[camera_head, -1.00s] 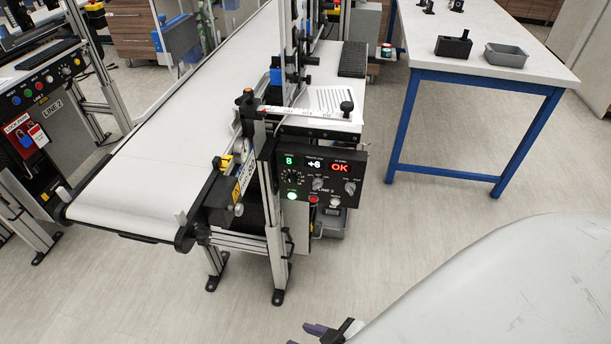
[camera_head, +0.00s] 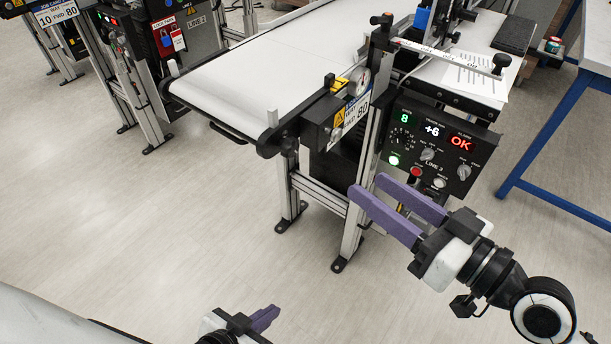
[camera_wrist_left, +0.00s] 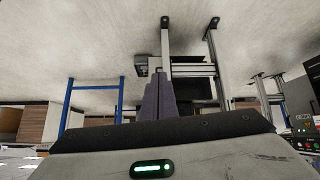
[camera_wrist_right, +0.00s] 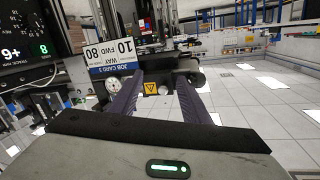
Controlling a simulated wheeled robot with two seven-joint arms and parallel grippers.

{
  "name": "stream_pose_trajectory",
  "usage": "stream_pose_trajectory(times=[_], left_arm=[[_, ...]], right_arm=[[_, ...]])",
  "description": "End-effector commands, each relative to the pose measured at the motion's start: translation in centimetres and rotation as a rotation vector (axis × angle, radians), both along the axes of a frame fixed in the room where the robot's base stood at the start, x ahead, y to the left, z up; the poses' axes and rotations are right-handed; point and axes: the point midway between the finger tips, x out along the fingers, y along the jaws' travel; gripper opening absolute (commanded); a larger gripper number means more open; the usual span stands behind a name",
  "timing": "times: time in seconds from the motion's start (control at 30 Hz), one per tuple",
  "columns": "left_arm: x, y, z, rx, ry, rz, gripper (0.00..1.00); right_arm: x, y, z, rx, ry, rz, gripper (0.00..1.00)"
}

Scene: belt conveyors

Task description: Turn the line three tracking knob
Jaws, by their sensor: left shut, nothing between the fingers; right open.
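The line 3 control panel (camera_head: 432,150) is black, with a green 8, a white +6 and a red OK. Below the displays are a dark dial (camera_head: 400,138), a middle knob (camera_head: 428,154) and a right knob (camera_head: 464,172); their small labels are unreadable. My right gripper (camera_head: 368,186) is open and empty, in front of and below the panel's left part, apart from the knobs. In the right wrist view, the panel (camera_wrist_right: 28,40) shows upside down, left of the open fingers (camera_wrist_right: 160,78). My left gripper (camera_head: 270,312) is shut and empty, low in the head view; its fingers (camera_wrist_left: 158,100) are together.
Lit green (camera_head: 394,160), red (camera_head: 415,172) and white (camera_head: 440,183) buttons sit below the knobs. The conveyor belt (camera_head: 260,70) and its metal leg (camera_head: 358,215) stand left of the panel. A blue-framed table (camera_head: 550,205) is at right.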

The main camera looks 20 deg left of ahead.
Motion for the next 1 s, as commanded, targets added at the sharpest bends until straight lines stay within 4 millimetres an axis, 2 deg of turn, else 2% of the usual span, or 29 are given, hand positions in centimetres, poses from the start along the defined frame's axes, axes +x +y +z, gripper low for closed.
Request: stream_pose_trajectory(times=[0.03,0.1,0.2,0.3,0.53,0.73,1.0], left_arm=[[0.1,-0.1,-1.2,-0.003,-0.005,-0.001,0.00],[0.2,-0.2,-1.6,-0.002,-0.004,-0.002,0.00],[0.2,-0.3,-1.9,-0.001,0.000,-0.003,0.00],[0.2,-0.3,-1.5,-0.002,-0.002,-0.003,0.00],[0.4,-0.3,0.0,-0.008,-0.012,0.003,0.00],[0.2,0.0,0.2,-0.008,-0.008,0.009,0.00],[-0.1,0.4,-0.2,-0.002,0.005,0.012,0.00]], right_arm=[[-0.7,0.8,0.9,0.013,-0.037,0.064,0.43],[-1.9,1.6,2.7,0.034,-0.061,0.134,0.43],[-3.0,2.3,4.1,0.051,-0.078,0.195,0.43],[-3.3,3.0,4.9,0.060,-0.082,0.217,0.43],[-2.0,6.5,5.3,0.065,-0.080,0.216,0.43],[-0.8,9.9,5.1,0.063,-0.079,0.216,0.43],[0.1,12.0,4.8,0.060,-0.079,0.214,0.43]])
